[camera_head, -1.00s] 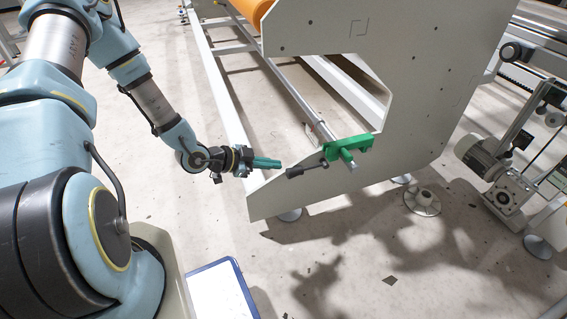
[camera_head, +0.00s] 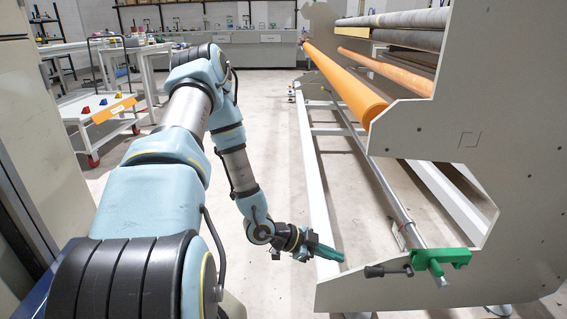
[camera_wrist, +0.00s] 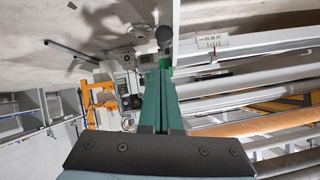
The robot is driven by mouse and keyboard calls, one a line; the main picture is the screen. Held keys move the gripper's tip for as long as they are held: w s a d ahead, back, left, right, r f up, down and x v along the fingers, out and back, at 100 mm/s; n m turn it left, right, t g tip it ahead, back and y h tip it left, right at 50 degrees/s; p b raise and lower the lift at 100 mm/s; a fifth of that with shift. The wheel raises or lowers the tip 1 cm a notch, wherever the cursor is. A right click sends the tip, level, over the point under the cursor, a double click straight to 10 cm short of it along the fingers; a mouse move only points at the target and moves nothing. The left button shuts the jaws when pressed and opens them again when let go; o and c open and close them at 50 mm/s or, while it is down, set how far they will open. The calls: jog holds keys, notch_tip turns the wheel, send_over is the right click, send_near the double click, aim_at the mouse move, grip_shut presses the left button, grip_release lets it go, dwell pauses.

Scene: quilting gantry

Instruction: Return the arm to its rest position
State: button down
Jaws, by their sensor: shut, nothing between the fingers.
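My gripper (camera_head: 328,252) is at the end of my light-blue arm, in the lower middle of the head view. Its green fingers are together and hold nothing. They point right, toward the pale end plate of the gantry, and a gap shows between the fingertips and the black clamp handle (camera_head: 388,270). In the wrist view the closed green fingers (camera_wrist: 161,95) run up the middle of the picture. My arm is bent, reaching forward and then down.
The gantry frame (camera_head: 495,150) with its orange roll (camera_head: 345,85) fills the right side. A green bracket (camera_head: 440,260) sits on the end plate. A white cart (camera_head: 98,115) with small coloured items stands back left.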

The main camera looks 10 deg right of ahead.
jog(key=w+a+r+n+t+y, duration=0.2)
jog(key=w+a+r+n+y, duration=0.15)
jog(key=a, duration=0.35)
jog(key=w+a+r+n+t+y, duration=0.1)
jog(key=w+a+r+n+y, duration=0.3)
jog(key=a, duration=0.3)
jog(key=s+a+r+n+y, duration=0.2)
jog(key=a+r+n+y, duration=0.2)
jog(key=a+r+n, duration=0.45)
jog(key=s+a+r+n+g, duration=0.1)
jog(key=s+a+r+n, duration=0.35)
jog(key=s+r, duration=0.3)
notch_tip(320, 180, up, 30)
jog(key=p, duration=3.1)
jog(key=shift+w+d+r, duration=0.15)
jog(key=shift+d, duration=0.2)
jog(key=c, duration=1.5)
grip_release()
